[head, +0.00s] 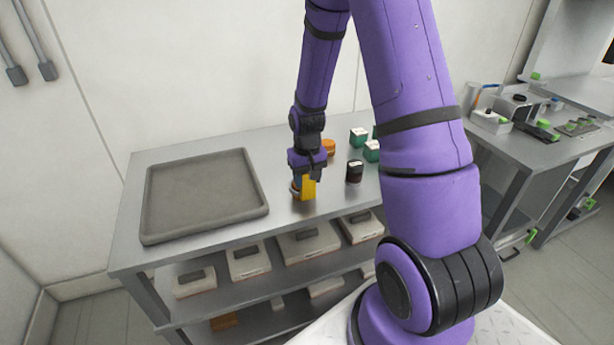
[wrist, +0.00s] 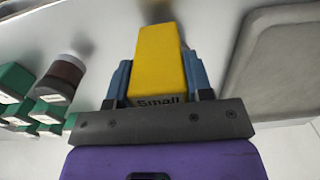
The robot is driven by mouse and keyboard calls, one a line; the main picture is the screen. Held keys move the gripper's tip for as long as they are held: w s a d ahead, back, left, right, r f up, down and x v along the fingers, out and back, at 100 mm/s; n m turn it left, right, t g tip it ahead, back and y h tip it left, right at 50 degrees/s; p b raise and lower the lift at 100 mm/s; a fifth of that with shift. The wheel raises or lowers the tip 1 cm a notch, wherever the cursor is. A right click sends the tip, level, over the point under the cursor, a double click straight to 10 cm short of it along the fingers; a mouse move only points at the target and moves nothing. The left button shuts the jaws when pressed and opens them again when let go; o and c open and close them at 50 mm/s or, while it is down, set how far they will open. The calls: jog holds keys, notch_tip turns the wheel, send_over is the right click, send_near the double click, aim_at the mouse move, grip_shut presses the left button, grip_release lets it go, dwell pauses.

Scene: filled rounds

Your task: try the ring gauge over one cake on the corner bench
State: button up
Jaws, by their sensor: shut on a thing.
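My gripper (head: 305,177) is over the bench near its front edge, pointing down. It is shut on a yellow block-shaped piece marked "Small" (head: 308,188), which looks like the ring gauge's handle. The yellow piece also shows between the fingers in the wrist view (wrist: 160,62). A small brownish round edge (head: 296,189) shows beside it, low at the bench top. I cannot tell whether it is a ring or a cake. An orange round thing (head: 328,146) and a dark round thing with a pale label (head: 354,171) stand behind and to the right.
A grey tray (head: 160,226) lies on the left of the metal bench (head: 285,143). Several green boxes with pale labels (head: 359,137) stand at the back right. Shelves below hold pale containers (head: 308,243). Another bench (head: 530,145) with equipment is at the right.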

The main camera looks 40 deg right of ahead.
jog(key=shift+f, duration=1.5)
dwell(0.4)
jog(key=shift+r, duration=0.15)
dwell(0.9)
jog(key=shift+r, duration=4.75)
